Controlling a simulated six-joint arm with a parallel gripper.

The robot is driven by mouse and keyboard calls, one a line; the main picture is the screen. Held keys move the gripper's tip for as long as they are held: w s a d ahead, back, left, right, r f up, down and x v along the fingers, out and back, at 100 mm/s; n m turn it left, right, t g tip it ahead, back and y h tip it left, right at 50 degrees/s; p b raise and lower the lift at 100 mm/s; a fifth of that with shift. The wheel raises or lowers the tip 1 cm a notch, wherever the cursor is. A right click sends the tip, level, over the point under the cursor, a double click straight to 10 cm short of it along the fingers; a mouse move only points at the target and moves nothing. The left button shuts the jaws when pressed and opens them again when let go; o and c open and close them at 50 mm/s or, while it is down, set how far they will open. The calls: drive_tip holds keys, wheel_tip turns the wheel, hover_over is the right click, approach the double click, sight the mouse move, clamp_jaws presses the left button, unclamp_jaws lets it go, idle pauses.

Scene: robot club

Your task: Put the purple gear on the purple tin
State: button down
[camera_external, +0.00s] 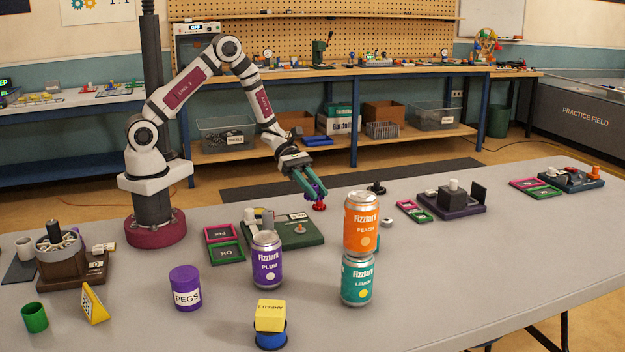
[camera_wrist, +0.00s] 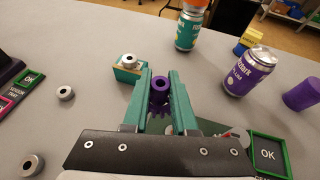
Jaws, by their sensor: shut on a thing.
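My gripper (camera_external: 316,190) is shut on the purple gear (camera_wrist: 159,95), which has a round hub with a centre hole and teeth below. The gear is small and partly hidden by the fingers in the external view. A small red piece (camera_external: 319,206) shows just under it; I cannot tell whether they touch. The purple tin (camera_external: 186,291), labelled PEGS, stands upright at the front left of the table, well away from my gripper. It also shows at the right edge of the wrist view (camera_wrist: 302,95). Its top looks flat and bare.
A purple Plum can (camera_external: 267,263) stands right of the tin. An orange Peach can (camera_external: 361,222) is stacked on a teal can (camera_external: 357,281). A yellow block (camera_external: 270,315) sits on a blue spool. A green board (camera_external: 300,235) and OK tray (camera_external: 228,253) lie between.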

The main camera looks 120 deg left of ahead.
wheel_tip(320, 180, up, 10)
drive_tip(key=f, duration=0.1)
drive_tip(key=m+g+h, duration=0.7)
drive_tip(key=m+g, duration=0.6)
drive_tip(key=m, duration=0.1)
hover_over(183, 273)
drive_tip(key=shift+n, duration=0.3)
wheel_tip(183, 273, down, 12)
drive_tip(key=shift+r, duration=0.1)
drive_tip(key=shift+f, duration=0.35)
drive_tip(key=c, duration=0.7)
unclamp_jaws()
drive_tip(key=shift+f, duration=0.15)
